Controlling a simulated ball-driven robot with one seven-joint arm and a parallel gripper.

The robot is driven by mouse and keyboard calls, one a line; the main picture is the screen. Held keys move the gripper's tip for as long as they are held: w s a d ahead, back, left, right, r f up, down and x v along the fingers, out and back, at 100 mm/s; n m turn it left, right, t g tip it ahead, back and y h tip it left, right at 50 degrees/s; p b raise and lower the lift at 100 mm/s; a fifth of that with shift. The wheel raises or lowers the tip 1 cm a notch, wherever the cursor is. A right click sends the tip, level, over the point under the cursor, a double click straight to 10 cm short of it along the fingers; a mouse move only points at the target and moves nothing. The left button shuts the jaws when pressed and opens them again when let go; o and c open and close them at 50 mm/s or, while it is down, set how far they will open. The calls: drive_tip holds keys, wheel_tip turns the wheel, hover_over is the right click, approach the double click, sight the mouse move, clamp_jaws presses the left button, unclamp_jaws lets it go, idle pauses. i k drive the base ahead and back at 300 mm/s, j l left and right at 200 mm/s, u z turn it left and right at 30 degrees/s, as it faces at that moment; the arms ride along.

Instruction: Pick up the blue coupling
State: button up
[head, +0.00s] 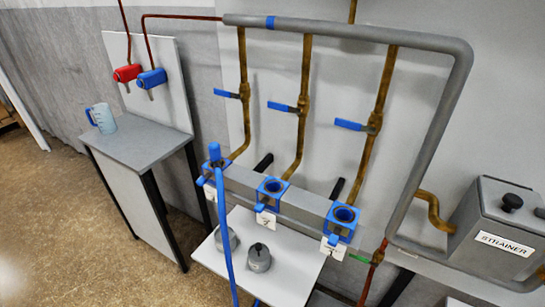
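A blue coupling (215,152) stands upright at the leftmost of three blue sockets on the grey rail. It is a short blue cylinder with a wider part below. A blue hose (224,235) hangs just below it and runs down out of the bottom of the head view. How the hose joins the coupling is too small to tell. The middle socket (272,192) and right socket (343,222) show open round tops. My gripper is not in view.
A white shelf (290,282) below the sockets holds two grey caps (258,257). Brass pipes with blue valve levers (284,107) rise behind. A strainer box (492,225) stands right. A side table (145,140) with a blue jug (102,119) stands left, beside open floor.

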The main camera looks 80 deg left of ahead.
sight(213, 148)
drive_tip(key=k+u, duration=0.1)
drive_tip(key=u, duration=2.05)
